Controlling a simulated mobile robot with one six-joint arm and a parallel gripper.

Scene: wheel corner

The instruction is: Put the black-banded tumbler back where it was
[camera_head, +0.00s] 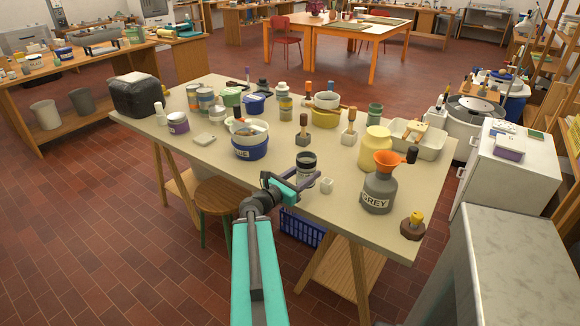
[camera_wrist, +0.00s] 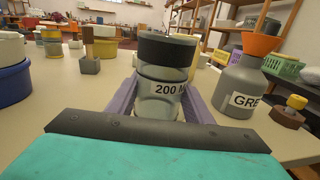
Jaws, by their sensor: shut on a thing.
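The black-banded tumbler (camera_head: 306,166) is a clear vessel with a black band around its top and a white label. In the wrist view the tumbler (camera_wrist: 165,75) stands upright in the middle, with "200 M" readable on its label. My gripper (camera_head: 303,184) is at the front edge of the table, its jaws on either side of the tumbler. In the wrist view my gripper (camera_wrist: 160,104) is shut on the tumbler's lower part. The tumbler's base is hidden behind the gripper, so I cannot tell whether it touches the table (camera_head: 240,180).
A blue tub (camera_head: 249,147) is to the left. A wooden-handled block (camera_head: 303,128) stands behind. A stool (camera_head: 218,196) is at the front edge.

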